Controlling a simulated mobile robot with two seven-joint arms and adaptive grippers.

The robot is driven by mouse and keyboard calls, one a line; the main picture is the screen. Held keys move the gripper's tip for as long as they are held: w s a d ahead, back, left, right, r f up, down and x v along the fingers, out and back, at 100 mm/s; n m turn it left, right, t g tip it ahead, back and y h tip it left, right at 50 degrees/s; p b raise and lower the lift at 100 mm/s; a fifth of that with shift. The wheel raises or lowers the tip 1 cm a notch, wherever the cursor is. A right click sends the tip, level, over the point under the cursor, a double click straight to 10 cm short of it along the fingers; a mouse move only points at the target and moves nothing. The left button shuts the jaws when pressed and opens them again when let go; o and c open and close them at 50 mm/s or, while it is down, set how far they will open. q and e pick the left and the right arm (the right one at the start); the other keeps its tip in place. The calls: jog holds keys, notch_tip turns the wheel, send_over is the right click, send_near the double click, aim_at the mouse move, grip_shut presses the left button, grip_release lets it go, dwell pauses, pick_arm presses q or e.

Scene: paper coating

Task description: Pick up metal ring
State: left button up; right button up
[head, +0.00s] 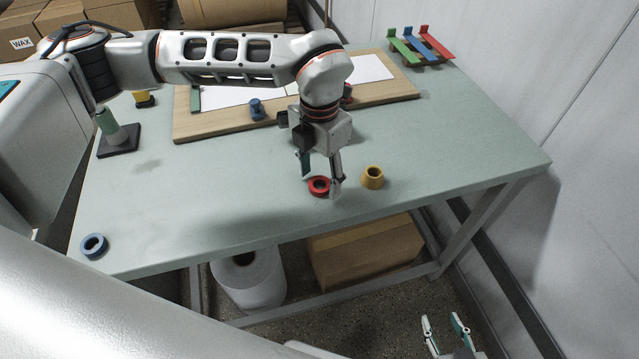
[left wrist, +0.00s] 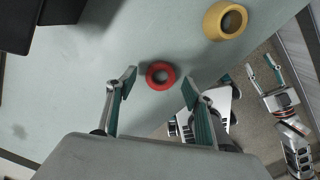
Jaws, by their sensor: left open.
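A red ring (head: 319,186) lies flat on the pale green table (head: 450,150), near its front edge. My left gripper (head: 322,180) points down over it, open, with a finger on either side. In the left wrist view the red ring (left wrist: 160,75) lies between the open fingertips (left wrist: 160,84), apart from both. A yellow ring (head: 372,178), taller and tapered, stands just to the right; it also shows in the left wrist view (left wrist: 225,20). A blue ring (head: 94,246) lies at the table's front left corner. My right gripper (head: 446,335) is open and empty, off the table's front side.
A wooden board (head: 210,128) with white paper lies behind my left gripper, with a blue piece (head: 256,109) on it. A rack of coloured bars (head: 420,46) stands at the back right. A green cylinder on a dark base (head: 118,138) stands at the left. The table's right part is clear.

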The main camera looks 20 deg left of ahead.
pick_arm(q)
jog(key=shift+f, duration=0.55)
jog(key=c, duration=1.2)
jog(key=shift+r, duration=0.15)
